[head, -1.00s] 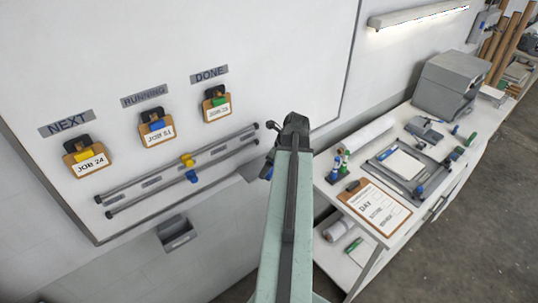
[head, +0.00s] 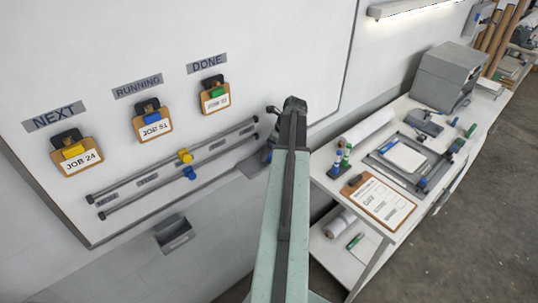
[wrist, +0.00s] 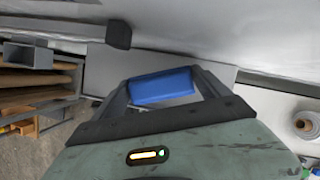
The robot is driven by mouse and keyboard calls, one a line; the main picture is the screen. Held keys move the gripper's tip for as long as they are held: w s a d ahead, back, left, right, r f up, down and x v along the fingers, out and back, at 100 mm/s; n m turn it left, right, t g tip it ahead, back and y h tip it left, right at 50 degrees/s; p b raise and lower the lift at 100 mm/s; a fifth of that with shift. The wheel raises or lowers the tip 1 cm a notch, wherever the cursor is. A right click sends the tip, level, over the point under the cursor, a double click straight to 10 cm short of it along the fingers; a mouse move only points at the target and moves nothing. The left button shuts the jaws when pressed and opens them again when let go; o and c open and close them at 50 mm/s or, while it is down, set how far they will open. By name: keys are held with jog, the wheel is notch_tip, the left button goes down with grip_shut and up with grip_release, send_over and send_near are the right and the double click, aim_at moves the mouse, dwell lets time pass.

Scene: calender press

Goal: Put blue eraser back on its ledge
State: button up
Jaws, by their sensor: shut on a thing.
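The blue eraser (wrist: 161,87) is held crosswise between the two dark fingers of my gripper (wrist: 165,86) in the wrist view. A pale flat panel (wrist: 108,70) lies behind it; I cannot tell whether they touch. In the head view a grey ledge (head: 254,164) shows at the lower right of the whiteboard (head: 150,50), partly covered by my arm. My fingers and the eraser are hidden behind my arm there.
Two rails with a yellow slider (head: 185,155) and a blue slider (head: 190,173) run along the board's lower part. A grey bin (head: 174,236) hangs below. A workbench (head: 335,178) with a clipboard (head: 378,200) stands to the right of my arm.

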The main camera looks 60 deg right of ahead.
jog(key=shift+w+a, duration=0.1)
jog(key=shift+a, duration=0.15)
jog(key=shift+c, duration=0.8)
jog(key=shift+w+f, duration=0.15)
jog(key=o, duration=1.5)
jog(key=shift+p, duration=0.3)
jog(key=p+v, duration=0.7)
jog(key=shift+s+d+r, duration=0.1)
jog(key=shift+s+r, duration=0.2)
